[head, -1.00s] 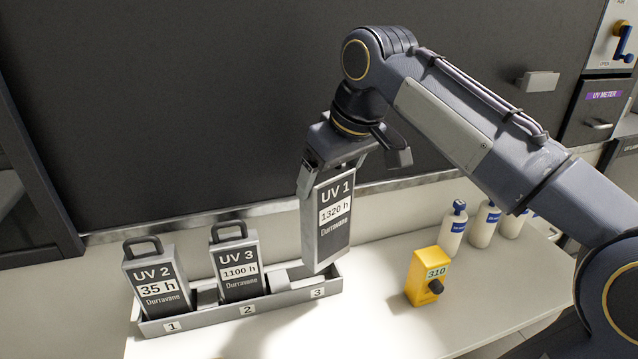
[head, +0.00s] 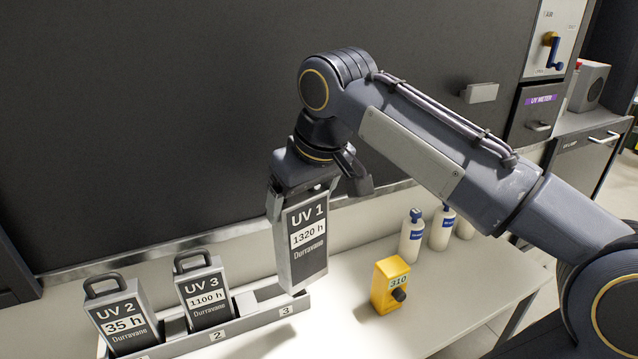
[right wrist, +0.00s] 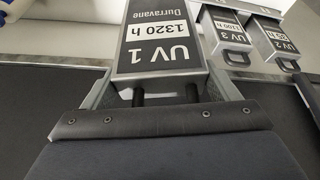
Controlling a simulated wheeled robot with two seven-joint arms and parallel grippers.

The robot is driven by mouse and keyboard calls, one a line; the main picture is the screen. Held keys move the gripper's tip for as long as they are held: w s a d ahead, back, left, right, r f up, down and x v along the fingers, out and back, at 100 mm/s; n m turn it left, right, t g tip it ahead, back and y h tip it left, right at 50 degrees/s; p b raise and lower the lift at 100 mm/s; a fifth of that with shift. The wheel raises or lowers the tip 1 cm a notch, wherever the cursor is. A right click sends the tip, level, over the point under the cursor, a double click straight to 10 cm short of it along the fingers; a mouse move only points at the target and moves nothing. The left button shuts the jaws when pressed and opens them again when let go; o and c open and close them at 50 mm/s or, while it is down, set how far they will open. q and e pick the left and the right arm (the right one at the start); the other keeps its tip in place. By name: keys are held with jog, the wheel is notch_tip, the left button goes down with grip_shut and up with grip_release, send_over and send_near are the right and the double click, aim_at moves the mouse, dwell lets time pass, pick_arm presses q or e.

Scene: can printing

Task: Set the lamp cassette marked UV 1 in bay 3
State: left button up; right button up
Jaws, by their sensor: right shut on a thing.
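The lamp cassette UV 1 (head: 308,240), grey with a dark label reading 1320 h, hangs upright from my right gripper (head: 307,183), which is shut on its top handle. In the head view its lower end is over or just inside bay 3 of the grey rack (head: 245,327); I cannot tell whether it touches the bottom. In the right wrist view the cassette UV 1 (right wrist: 158,45) fills the space ahead of the jaws. Cassette UV 3 (head: 206,298) stands in bay 2. Cassette UV 2 (head: 124,320) stands in bay 1. My left gripper is out of view.
A yellow device marked 310 (head: 390,285) stands on the white bench right of the rack. Several white bottles (head: 411,238) stand behind it. A dark wall panel (head: 150,120) rises behind the bench. The bench front is clear.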

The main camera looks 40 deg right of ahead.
pick_arm(q)
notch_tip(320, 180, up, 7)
jog(key=p, duration=0.6)
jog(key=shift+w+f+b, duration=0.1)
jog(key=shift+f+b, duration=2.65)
jog(key=shift+b, duration=0.05)
pick_arm(e)
jog(key=w+f+m, duration=0.1)
jog(key=w+f, duration=0.3)
jog(key=f, duration=0.3)
jog(key=w+a+f+m+h, duration=0.1)
jog(key=w+f, duration=0.3)
jog(key=f, duration=0.3)
jog(key=shift+f+m, duration=0.15)
jog(key=shift+m, duration=0.25)
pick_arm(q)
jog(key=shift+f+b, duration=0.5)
pick_arm(e)
jog(key=shift+a+f, duration=0.1)
jog(key=shift+f, duration=0.45)
jog(key=o, duration=1.7)
jog(key=shift+s, duration=0.1)
